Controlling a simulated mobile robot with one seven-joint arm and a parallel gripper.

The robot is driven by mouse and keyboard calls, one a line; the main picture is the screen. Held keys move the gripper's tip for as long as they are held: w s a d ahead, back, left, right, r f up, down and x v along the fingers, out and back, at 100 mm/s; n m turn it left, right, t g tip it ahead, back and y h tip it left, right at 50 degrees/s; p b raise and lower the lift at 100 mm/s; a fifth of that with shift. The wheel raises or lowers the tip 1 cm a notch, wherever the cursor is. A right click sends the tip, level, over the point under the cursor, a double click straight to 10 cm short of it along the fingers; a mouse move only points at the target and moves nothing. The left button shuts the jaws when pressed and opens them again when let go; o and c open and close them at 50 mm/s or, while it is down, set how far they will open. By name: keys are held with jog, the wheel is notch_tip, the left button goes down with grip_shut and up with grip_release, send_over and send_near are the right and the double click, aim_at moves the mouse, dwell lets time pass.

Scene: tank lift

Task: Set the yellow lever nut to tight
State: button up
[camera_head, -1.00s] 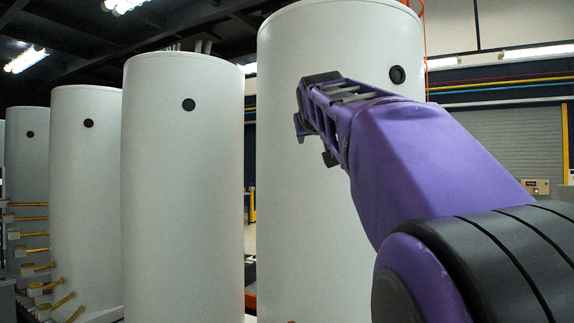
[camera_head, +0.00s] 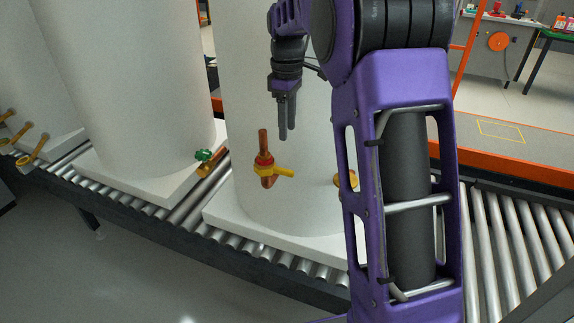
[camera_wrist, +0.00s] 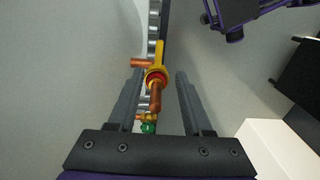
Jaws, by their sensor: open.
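The yellow lever nut (camera_head: 283,171) sits on a copper pipe fitting (camera_head: 264,145) at the lower front of a white tank (camera_head: 290,207). Its lever points to the right in the head view. A red ring shows at the fitting. My gripper (camera_head: 287,136) hangs fingers down just above the copper pipe, apart from it and empty. In the wrist view, the yellow lever nut (camera_wrist: 160,53) shows beyond and between the two open fingers of my gripper (camera_wrist: 160,73), with its lever pointing up the picture. Whether a finger touches it cannot be told.
A green-handled valve (camera_head: 204,155) sticks out from the tank to the left. A second brass fitting (camera_head: 346,180) is partly hidden behind my arm. The tanks stand on white bases on a roller conveyor (camera_head: 150,211). Open floor lies in front.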

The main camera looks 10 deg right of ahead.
aim_at(287, 170)
notch_tip(287, 170, down, 13)
jog(key=shift+w+r+b, duration=0.1)
jog(key=shift+b, duration=0.55)
grip_shut()
dwell(1.0)
